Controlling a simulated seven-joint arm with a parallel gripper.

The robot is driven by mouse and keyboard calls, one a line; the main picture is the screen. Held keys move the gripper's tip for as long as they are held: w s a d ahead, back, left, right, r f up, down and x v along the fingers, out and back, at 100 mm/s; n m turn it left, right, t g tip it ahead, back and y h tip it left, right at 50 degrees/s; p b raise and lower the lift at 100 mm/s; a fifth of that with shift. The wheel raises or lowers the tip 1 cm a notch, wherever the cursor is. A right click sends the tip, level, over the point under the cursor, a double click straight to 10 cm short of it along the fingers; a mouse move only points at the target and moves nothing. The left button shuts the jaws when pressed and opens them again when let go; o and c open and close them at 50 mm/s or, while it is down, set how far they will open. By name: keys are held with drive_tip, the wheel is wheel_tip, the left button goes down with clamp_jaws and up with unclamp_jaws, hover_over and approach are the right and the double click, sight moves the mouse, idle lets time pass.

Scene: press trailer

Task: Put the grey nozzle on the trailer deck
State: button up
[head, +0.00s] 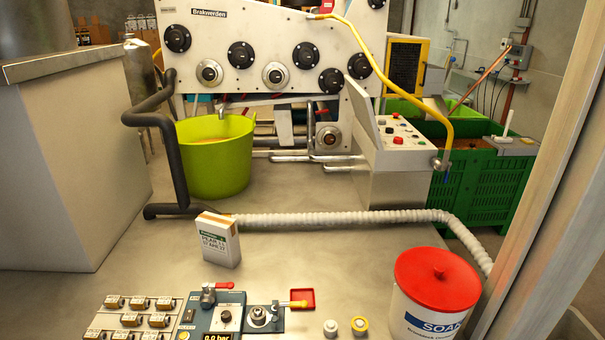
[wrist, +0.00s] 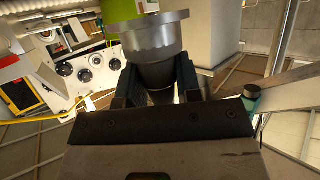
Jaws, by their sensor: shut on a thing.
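The lower end of the nozzle is hidden between the fingers. In the head view neither my gripper nor the nozzle is seen. The trailer deck (head: 320,260) appears there as the broad beige floor in front of the press.
A white-and-orange carton (head: 217,240), a white tub with red lid (head: 437,285) and a control panel with red-handled valve (head: 225,310) stand nearby. A white corrugated hose (head: 340,217) crosses the deck. The deck between carton and tub is mostly clear.

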drive_tip(key=shift+s+a+f, duration=0.2)
drive_tip(key=shift+s+f, duration=0.1)
drive_tip(key=shift+s, duration=0.3)
drive_tip(key=shift+s+a+f, duration=0.2)
drive_tip(key=shift+s+f, duration=0.05)
drive_tip(key=shift+s, duration=0.3)
wheel_tip(320, 180, down, 15)
idle(1.4)
drive_tip(key=shift+w, duration=0.25)
drive_tip(key=w, duration=0.4)
drive_tip(key=w+a+f, duration=0.1)
drive_tip(key=w, duration=0.4)
drive_tip(key=w+a, duration=0.1)
drive_tip(key=w, duration=0.3)
drive_tip(key=shift+w+a+f, duration=0.15)
drive_tip(key=shift+w+f, duration=0.05)
drive_tip(key=shift+w, duration=0.15)
drive_tip(key=shift+w, duration=0.1)
drive_tip(key=shift+w+a, duration=0.1)
drive_tip(key=shift+w, duration=0.2)
drive_tip(key=shift+w+f, duration=0.25)
drive_tip(key=shift+f, duration=0.3)
drive_tip(key=shift+w+f, duration=0.2)
drive_tip(key=shift+f, duration=0.9)
